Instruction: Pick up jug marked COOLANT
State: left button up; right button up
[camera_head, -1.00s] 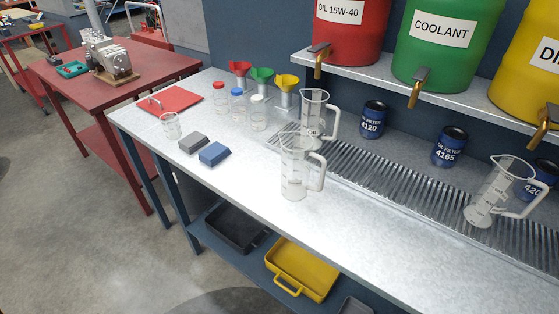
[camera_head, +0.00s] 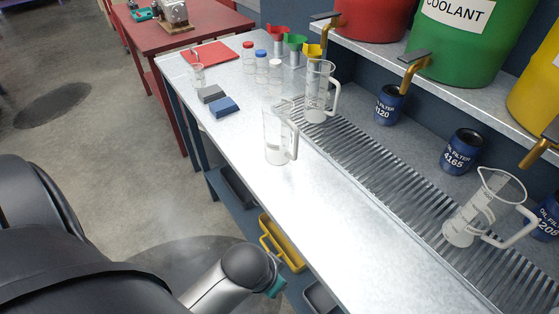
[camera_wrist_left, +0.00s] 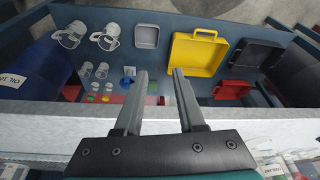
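Three clear measuring jugs with handles show in the head view. One jug (camera_head: 279,138) stands upright on the bare bench top, its marking too small to read. Another jug (camera_head: 317,95) stands behind it at the grating's far end. A third jug (camera_head: 482,212) stands on the grating at the right. No COOLANT marking is legible on any jug. My left gripper (camera_wrist_left: 160,72) is open, with nothing between its fingers in the left wrist view. In the head view my left arm is low at the front, below and left of the bench edge. My right gripper is not in view.
A green drum labelled COOLANT (camera_head: 459,48) sits on the shelf above, with a brass tap overhanging the bench. Oil filters (camera_head: 460,152) stand near the grating. A yellow tray (camera_wrist_left: 199,52) lies on the lower shelf. The front middle of the bench top is clear.

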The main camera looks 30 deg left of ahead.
pick_arm(q)
jog(key=w+r+m+t+h, duration=0.2)
jog(key=w+r, duration=1.3)
jog(key=w, duration=0.2)
jog(key=w+a+r+n+t+y, duration=0.1)
jog(key=w+a+r+n, duration=0.15)
jog(key=a+r, duration=0.55)
jog(key=w+a+r+n+y, duration=0.1)
jog(key=w+a+r+n, duration=0.15)
jog(key=a+r, duration=0.5)
jog(key=b, duration=0.1)
send_near(289, 114)
jog(key=x, duration=0.5)
jog(key=shift+m, duration=0.4)
jog(key=shift+b+x, duration=0.6)
jog(key=shift+x, duration=2.05)
jog(key=shift+a, duration=0.1)
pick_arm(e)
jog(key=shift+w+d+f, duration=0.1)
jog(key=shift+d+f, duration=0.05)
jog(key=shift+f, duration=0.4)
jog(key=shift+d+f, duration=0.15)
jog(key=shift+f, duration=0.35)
